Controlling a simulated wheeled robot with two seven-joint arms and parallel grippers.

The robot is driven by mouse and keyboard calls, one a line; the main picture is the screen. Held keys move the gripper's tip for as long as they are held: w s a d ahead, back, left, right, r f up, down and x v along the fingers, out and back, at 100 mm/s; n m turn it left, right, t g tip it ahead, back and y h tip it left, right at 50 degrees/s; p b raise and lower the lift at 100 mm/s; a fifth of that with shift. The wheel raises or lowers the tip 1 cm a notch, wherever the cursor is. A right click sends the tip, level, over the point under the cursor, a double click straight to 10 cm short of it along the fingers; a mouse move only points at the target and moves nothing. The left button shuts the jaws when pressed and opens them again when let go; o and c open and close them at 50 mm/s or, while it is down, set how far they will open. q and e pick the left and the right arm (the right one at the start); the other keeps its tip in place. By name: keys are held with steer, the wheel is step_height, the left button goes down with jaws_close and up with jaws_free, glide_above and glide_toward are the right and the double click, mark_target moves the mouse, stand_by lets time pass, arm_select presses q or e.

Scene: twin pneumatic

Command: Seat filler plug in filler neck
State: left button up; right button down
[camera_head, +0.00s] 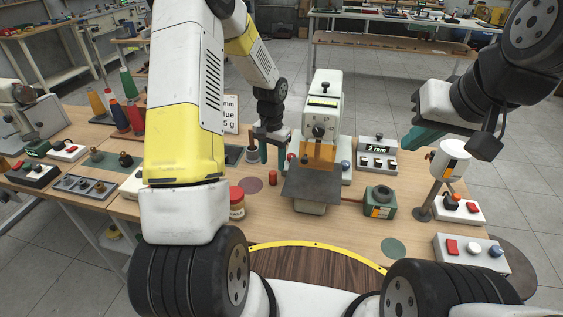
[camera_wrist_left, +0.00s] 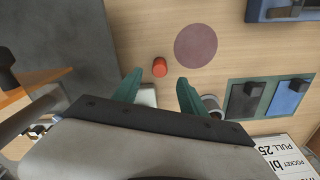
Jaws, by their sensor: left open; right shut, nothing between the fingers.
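A small orange-red cylinder (camera_head: 273,177), which looks like the filler plug, stands on the wooden table left of the white press. It also shows in the left wrist view (camera_wrist_left: 160,67), beyond the gap between the fingertips and not touched. A green block (camera_head: 380,203) with a round socket on top, possibly the filler neck, sits right of the press. My left gripper (camera_head: 267,150) is open and empty, behind the cylinder in the head view; its green fingers show in the left wrist view (camera_wrist_left: 158,88). My right gripper (camera_head: 424,136) is shut and empty, above the table's right side.
The white press (camera_head: 320,110) with its dark plate (camera_head: 312,187) stands close right of the cylinder. A red-lidded jar (camera_head: 237,203) and a mauve disc (camera_head: 252,185) lie to its left. A lamp-like stand (camera_head: 449,165) and button boxes (camera_head: 471,252) are at right.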

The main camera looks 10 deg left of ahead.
mark_target(272, 173)
arm_select(q)
steer(key=f, duration=0.4)
steer(key=shift+s+f, duration=0.25)
steer(key=shift+c, duration=0.2)
jaws_close()
